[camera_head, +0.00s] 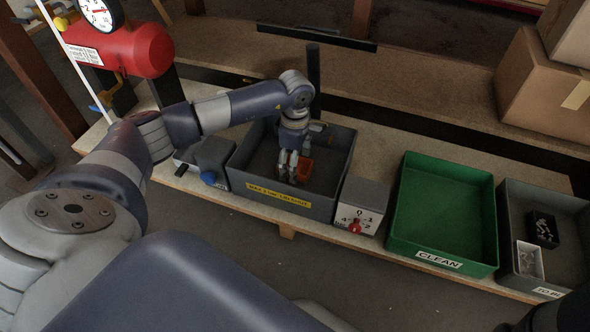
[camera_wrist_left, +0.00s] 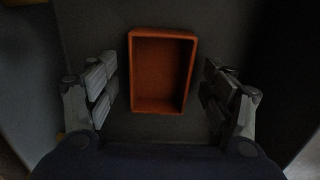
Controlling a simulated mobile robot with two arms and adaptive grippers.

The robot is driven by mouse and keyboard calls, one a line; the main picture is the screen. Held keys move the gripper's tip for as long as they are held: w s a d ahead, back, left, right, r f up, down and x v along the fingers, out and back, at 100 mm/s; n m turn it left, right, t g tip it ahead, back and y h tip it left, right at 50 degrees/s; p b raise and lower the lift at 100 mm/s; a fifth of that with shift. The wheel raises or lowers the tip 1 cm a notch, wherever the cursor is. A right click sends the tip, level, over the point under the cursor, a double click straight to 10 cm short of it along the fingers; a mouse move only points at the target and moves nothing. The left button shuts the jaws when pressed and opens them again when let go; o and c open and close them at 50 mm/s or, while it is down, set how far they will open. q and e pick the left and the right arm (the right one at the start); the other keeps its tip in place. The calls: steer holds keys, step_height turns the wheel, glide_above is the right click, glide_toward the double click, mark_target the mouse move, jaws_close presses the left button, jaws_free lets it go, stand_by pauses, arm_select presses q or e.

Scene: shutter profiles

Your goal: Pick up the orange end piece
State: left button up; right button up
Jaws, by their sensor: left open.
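The orange end piece (camera_head: 304,168) lies inside the grey bin with a yellow label (camera_head: 236,162), partly hidden behind my left gripper (camera_head: 289,166). In the left wrist view the orange end piece (camera_wrist_left: 134,75) is a small open rectangular box, slightly tilted in the picture. My left gripper (camera_wrist_left: 160,75) is open, pointing down into the bin. Its two fingers stand on either side of the orange piece, with a gap on both sides and nothing held. My right gripper is not in view.
A box with a dial and red knob (camera_head: 360,204) stands right of the bin, then a green bin marked CLEAN (camera_head: 402,220). A grey bin (camera_head: 515,215) at far right holds small containers. A box with a blue knob (camera_head: 212,158) is at left. Cardboard boxes (camera_head: 535,90) stand at back right.

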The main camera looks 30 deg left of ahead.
arm_select(q)
steer(key=shift+f, duration=0.55)
steer(key=shift+c, duration=0.2)
steer(key=c, duration=1.1)
